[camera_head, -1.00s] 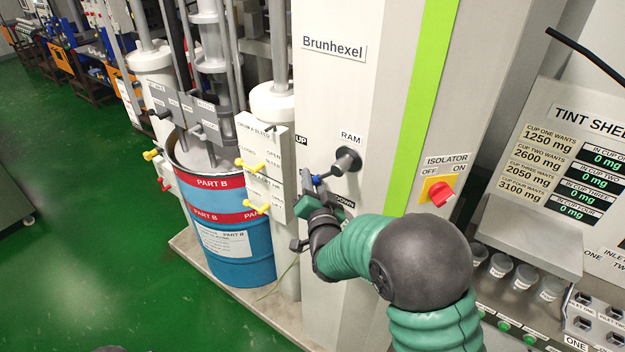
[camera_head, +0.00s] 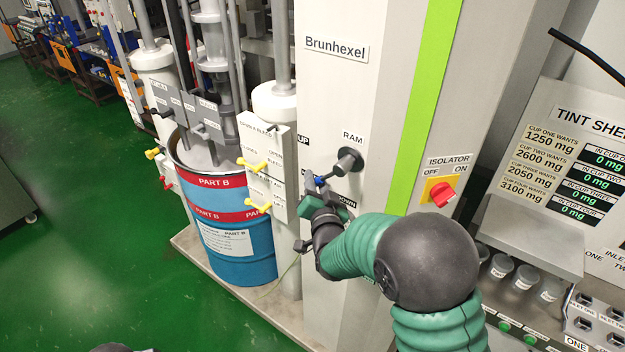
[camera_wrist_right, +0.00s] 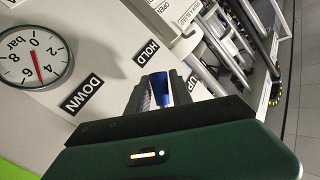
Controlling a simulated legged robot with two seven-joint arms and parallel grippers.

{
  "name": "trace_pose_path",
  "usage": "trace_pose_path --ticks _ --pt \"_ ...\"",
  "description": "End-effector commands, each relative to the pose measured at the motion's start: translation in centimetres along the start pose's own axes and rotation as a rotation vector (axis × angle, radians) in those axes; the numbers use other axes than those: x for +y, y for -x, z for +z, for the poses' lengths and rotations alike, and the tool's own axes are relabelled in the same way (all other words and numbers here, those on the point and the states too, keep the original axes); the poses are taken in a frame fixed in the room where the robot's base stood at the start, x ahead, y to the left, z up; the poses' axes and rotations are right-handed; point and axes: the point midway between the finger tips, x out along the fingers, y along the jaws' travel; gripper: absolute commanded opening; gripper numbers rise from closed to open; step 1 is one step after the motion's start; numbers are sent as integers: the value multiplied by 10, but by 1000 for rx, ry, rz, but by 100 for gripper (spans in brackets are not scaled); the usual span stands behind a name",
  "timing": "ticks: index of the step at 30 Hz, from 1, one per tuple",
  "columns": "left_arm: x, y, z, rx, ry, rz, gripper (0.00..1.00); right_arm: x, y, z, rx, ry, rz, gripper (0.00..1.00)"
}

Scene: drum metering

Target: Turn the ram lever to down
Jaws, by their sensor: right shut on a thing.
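The ram lever (camera_head: 347,161) has a dark hub on the pale Brunhexel column. Its arm slants down and left from the hub, and its blue end (camera_head: 320,181) sits at my right gripper (camera_head: 317,184). In the wrist view, the blue end (camera_wrist_right: 161,86) is between the two fingers of my right gripper (camera_wrist_right: 164,92), which is shut on it. The UP label (camera_head: 303,140) is up and left of the hub; the DOWN label (camera_head: 345,203) is below it, partly covered. The wrist view also shows the HOLD label (camera_wrist_right: 147,52). My left gripper is not visible.
A valve block with yellow handles (camera_head: 258,166) and a blue PART B drum (camera_head: 232,245) stand left of the lever. A red isolator switch (camera_head: 442,194) is to the right. A pressure gauge (camera_wrist_right: 34,57) shows in the wrist view.

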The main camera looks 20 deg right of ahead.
Motion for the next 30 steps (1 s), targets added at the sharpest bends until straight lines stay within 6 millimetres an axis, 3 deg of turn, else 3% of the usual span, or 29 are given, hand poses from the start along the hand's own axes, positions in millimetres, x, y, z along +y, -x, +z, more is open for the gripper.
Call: trace_pose_path --ticks 1,11,30 --pt "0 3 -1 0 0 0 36 0 -1 -10 13 9 5 0" --pt "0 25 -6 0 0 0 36 13 9 -11 -110 168 96 0" --pt "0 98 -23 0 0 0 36 39 32 -15 -355 493 276 0"
